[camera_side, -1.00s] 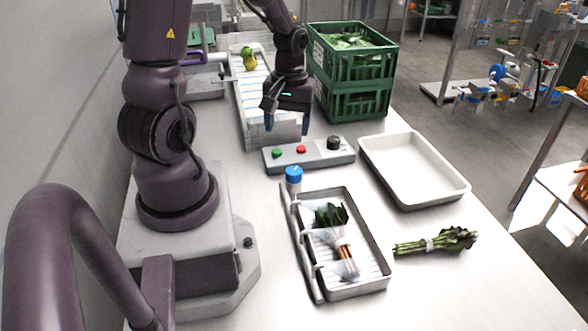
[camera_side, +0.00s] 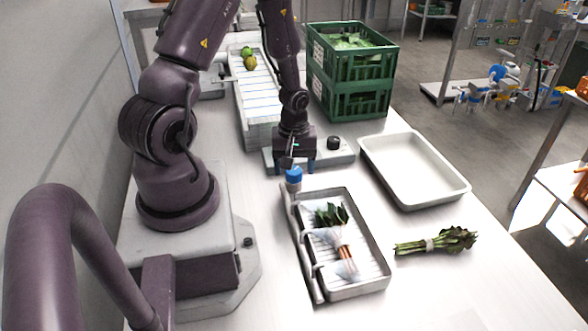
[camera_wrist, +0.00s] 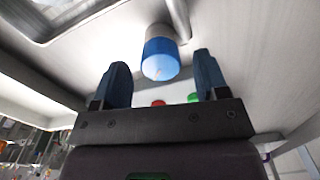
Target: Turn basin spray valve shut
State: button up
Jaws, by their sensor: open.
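The basin spray valve has a blue knob (camera_side: 294,175) on a pale pipe at the basin's back left corner. The wash basin (camera_side: 375,283) is a grey metal tray with a spray pipe along its left side, and a bunch of greens (camera_side: 332,215) lies in it under blurred, whitish spray. My gripper (camera_side: 294,170) points down just behind and above the knob in the side view. In the wrist view the blue knob (camera_wrist: 160,58) sits beyond and between the open fingers (camera_wrist: 158,85), with space around it. I cannot tell whether a finger touches it.
A control box (camera_side: 342,158) with a black knob stands behind my gripper. A white tray (camera_side: 455,190) is at the right, and a tied bunch of greens (camera_side: 435,243) lies before it. Stacked green crates (camera_side: 352,105) and a conveyor (camera_side: 258,105) stand behind.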

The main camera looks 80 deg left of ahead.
jog(key=shift+f, duration=0.7)
jog(key=c, duration=0.9)
